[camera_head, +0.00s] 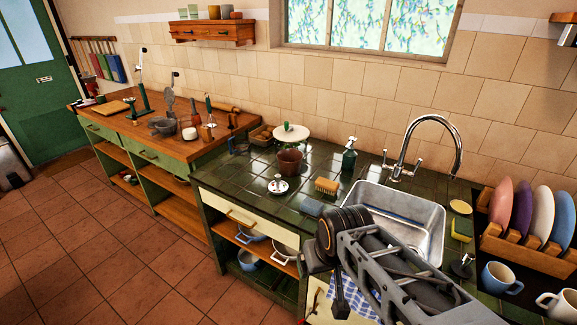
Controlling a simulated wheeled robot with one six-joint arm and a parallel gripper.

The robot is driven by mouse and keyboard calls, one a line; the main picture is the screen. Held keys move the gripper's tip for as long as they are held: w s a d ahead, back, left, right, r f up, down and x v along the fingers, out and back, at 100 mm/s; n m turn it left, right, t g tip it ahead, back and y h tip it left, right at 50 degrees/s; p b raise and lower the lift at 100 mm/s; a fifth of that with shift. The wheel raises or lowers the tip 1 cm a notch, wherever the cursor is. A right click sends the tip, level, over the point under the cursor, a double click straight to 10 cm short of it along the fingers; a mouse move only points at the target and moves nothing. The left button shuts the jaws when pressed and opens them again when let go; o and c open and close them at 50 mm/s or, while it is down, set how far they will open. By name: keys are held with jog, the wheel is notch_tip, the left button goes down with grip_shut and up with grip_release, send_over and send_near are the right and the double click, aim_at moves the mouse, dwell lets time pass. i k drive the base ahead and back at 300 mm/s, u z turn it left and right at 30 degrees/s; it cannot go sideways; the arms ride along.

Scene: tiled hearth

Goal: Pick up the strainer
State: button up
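I cannot tell for certain which thing is the strainer. A small round metal piece with a dark upright knob (463,265) sits on the green tiled counter just right of the sink, and it looks like a sink strainer. A grey bowl-like thing (163,127) on the far wooden worktop is too small to make out. My arm reaches in from the lower right, in front of the sink. A dark part at its end, possibly my gripper (341,298), hangs down before the counter front; its fingers cannot be made out.
The sink (405,215) has a tall curved tap (458,145). A plate rack (525,250), a blue mug (501,278) and a white mug (557,303) stand right. A brush (327,186), flowerpot (289,162) and spray bottle (349,157) stand left. The tiled floor at left is clear.

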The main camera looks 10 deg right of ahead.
aim_at(278, 186)
jog(key=u, duration=0.5)
jog(key=k, duration=0.6)
jog(key=u, duration=1.2)
jog(key=i, duration=1.8)
jog(key=z, duration=1.15)
jog(key=i, duration=0.7)
jog(key=z, duration=0.7)
